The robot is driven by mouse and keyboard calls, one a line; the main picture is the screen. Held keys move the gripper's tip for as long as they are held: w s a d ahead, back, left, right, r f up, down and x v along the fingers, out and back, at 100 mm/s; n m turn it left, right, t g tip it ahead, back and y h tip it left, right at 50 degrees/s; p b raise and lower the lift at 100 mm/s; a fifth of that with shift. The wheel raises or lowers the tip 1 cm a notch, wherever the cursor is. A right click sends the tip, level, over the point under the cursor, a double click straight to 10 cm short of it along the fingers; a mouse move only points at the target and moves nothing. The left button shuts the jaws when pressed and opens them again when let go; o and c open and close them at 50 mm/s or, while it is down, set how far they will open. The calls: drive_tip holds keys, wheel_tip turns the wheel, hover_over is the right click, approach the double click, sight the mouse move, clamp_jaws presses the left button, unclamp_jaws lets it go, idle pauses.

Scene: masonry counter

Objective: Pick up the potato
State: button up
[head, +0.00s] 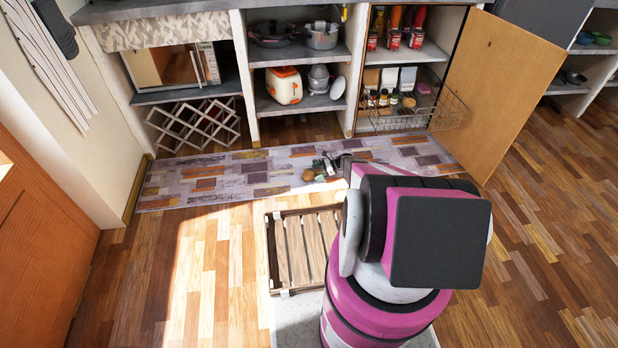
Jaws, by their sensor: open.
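A small brown rounded thing, which looks like the potato (308,175), lies on the patterned floor mat (220,178) in front of the shelves. My gripper (329,166) is low over the mat, just to the right of the potato. It is open, but its fingers are small and dark here and partly hidden behind my pink and black arm. I cannot tell whether a finger touches the potato. Nothing is clearly visible between the fingers.
An open cabinet door (503,85) juts out at the right. A wire basket (415,110) and a lattice rack (195,124) stand behind the mat. Floor at left is clear.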

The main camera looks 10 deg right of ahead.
sight(309, 175)
drive_tip(key=shift+x, duration=2.75)
drive_tip(key=c, duration=1)
